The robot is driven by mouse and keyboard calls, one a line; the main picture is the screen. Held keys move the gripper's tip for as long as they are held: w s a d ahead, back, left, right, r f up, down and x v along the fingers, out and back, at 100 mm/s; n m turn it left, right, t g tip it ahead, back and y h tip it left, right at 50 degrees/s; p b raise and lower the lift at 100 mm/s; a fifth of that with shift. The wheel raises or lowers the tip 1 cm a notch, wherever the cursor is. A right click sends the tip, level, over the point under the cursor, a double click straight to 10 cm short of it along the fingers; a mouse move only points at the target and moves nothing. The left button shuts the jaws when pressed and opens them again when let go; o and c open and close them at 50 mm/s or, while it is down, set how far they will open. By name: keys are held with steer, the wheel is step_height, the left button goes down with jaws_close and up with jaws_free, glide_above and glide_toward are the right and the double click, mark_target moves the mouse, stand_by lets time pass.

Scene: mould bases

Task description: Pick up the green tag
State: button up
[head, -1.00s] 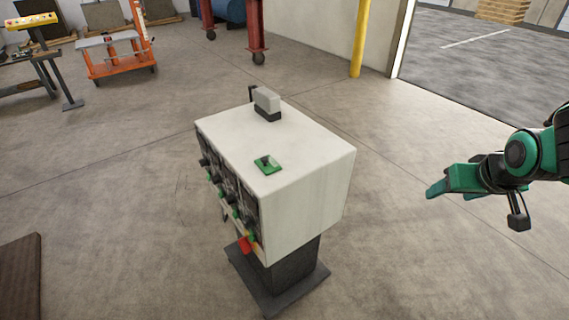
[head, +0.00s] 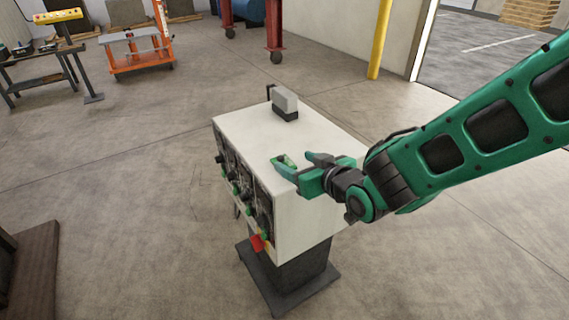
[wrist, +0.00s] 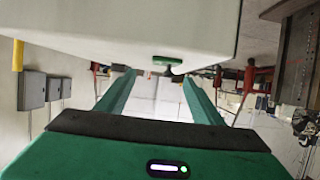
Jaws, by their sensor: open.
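The green tag (head: 281,160) lies on the top face of a white control cabinet (head: 245,130), near its front edge. In the head view my gripper (head: 303,165) is open, its fingers spread just right of the tag, and one finger partly hides it. In the wrist view the green tag (wrist: 167,60) shows at the edge of the pale cabinet surface, beyond and slightly above the open fingertips (wrist: 158,77). Nothing is between the fingers. I cannot tell whether a finger touches the cabinet top.
A grey block-like device (head: 285,103) stands at the back of the cabinet top. Knobs and a red button (head: 257,242) are on its front face.

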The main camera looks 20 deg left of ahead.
mark_target(283, 156)
steer(key=x, duration=0.5)
steer(key=shift+s+a+r, duration=0.15)
steer(key=shift+a, duration=0.2)
steer(key=shift+w+a+f, duration=0.25)
steer(key=shift+w+a, duration=0.15)
steer(key=shift+c, duration=0.2)
steer(key=c, duration=1.1)
